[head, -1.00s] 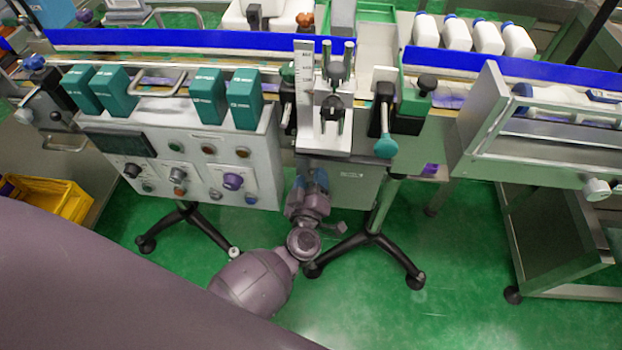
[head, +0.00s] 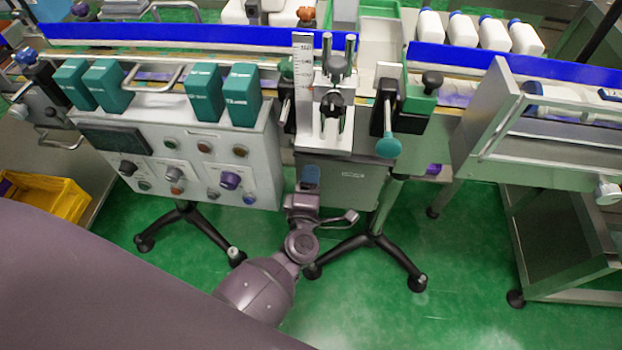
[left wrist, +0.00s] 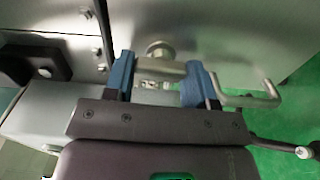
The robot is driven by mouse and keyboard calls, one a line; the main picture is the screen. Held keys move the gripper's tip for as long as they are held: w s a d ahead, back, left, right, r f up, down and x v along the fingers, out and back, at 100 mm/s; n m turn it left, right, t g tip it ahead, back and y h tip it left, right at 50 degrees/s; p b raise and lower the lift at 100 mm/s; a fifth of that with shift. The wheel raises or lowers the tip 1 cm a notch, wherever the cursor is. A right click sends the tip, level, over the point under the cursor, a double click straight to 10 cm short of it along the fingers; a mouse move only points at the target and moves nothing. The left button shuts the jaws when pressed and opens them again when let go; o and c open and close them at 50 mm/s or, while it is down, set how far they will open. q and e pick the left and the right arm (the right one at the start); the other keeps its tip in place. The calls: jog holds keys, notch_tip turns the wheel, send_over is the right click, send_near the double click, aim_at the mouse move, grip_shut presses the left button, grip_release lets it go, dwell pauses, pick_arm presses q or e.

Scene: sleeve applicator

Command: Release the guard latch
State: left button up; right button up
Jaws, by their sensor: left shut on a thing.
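My left gripper (head: 310,178) is below the sleeve applicator's middle station, at the front of the grey cabinet (head: 352,182). In the left wrist view its two blue fingers (left wrist: 158,78) stand apart, shut on a short metal piece (left wrist: 158,70) that spans between them. This piece seems to be the guard latch. A round metal knob (left wrist: 160,48) shows just beyond it. In the head view the held piece is hidden by the gripper. My right gripper is not in view.
The control panel (head: 190,160) with knobs and buttons is left of the gripper. A teal-ended lever (head: 388,145) hangs to the right. A bent metal handle (left wrist: 250,98) is close beside the right finger. Stand legs (head: 375,245) spread over the green floor below.

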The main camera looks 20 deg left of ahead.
pick_arm(q)
jog(key=shift+n, duration=0.4)
jog(key=o, duration=0.9)
jog(key=shift+o, duration=0.2)
jog(key=v, duration=1)
jog(key=shift+s+p, duration=0.35)
jog(key=shift+s, duration=0.05)
jog(key=shift+d, duration=0.1)
